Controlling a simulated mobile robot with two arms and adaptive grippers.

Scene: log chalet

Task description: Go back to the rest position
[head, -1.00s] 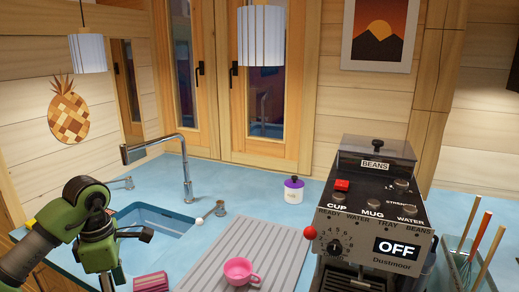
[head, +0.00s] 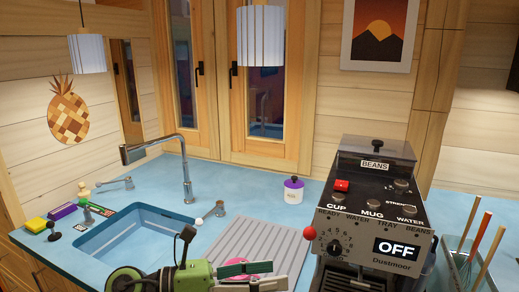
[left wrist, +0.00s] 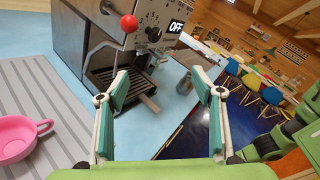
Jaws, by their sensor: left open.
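My left gripper (head: 276,275) is low in the centre of the head view, its teal fingers apart and pointing right, with nothing between them. Its open fingers also show in the left wrist view (left wrist: 160,82), with the coffee machine beyond them. The pink cup (left wrist: 14,140) stands on the grey ribbed drainboard at the left of the left wrist view, outside the fingers. In the head view the gripper hides most of the cup. My right gripper is not in view.
The coffee machine (head: 370,215), its display reading OFF, stands right of the drainboard (head: 265,235). The sink (head: 130,235) with its tap (head: 186,175) lies left. A white jar (head: 293,190) stands at the back.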

